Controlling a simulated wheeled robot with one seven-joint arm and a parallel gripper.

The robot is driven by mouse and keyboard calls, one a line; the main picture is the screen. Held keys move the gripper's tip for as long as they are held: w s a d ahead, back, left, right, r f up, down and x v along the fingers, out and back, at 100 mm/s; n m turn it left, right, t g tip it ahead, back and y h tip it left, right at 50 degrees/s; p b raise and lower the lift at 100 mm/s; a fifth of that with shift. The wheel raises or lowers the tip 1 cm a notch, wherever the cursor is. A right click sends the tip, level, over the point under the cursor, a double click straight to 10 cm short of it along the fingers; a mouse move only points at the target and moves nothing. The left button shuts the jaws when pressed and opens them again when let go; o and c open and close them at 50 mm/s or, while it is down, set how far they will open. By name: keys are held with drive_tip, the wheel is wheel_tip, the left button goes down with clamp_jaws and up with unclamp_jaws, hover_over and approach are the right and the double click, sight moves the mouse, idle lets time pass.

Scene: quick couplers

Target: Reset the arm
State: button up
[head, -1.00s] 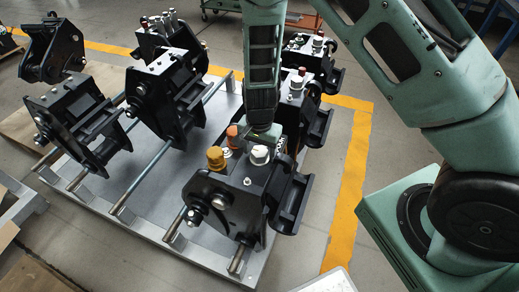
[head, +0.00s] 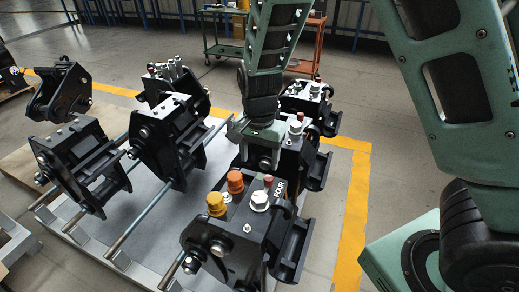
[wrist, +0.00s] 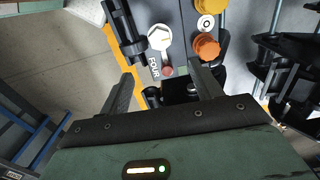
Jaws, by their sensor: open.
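My gripper (head: 256,140) hangs from my arm above the row of black couplers, just behind the front coupler in the head view. In the wrist view my gripper (wrist: 160,73) has its two dark fingers spread apart with nothing held between them. The front coupler (head: 222,238) is black, with a yellow-orange cap (head: 216,203), an orange cap (head: 235,181), a white hex cap (head: 259,201) and a small red cap (head: 268,181) on top. In the wrist view its white hex cap (wrist: 160,37) and orange cap (wrist: 206,47) lie beyond my fingertips, beside lettering reading FOUR.
More black couplers (head: 170,140) stand on metal rails over a grey pallet (head: 150,215). A yellow floor line (head: 353,200) runs along the right. Green (head: 222,48) and orange (head: 305,52) carts stand behind. Clear floor lies between the pallet and carts.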

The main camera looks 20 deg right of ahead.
drive_tip(key=shift+r, duration=0.8)
drive_tip(key=s+a+r+n, duration=0.3)
drive_tip(key=s+n, duration=0.5)
drive_tip(key=s, duration=0.3)
drive_tip(key=s+a+r+n, duration=0.3)
drive_tip(key=s+r+n, duration=0.3)
drive_tip(key=s+n, duration=0.3)
drive_tip(key=s, duration=0.3)
drive_tip(key=shift+y, duration=0.3)
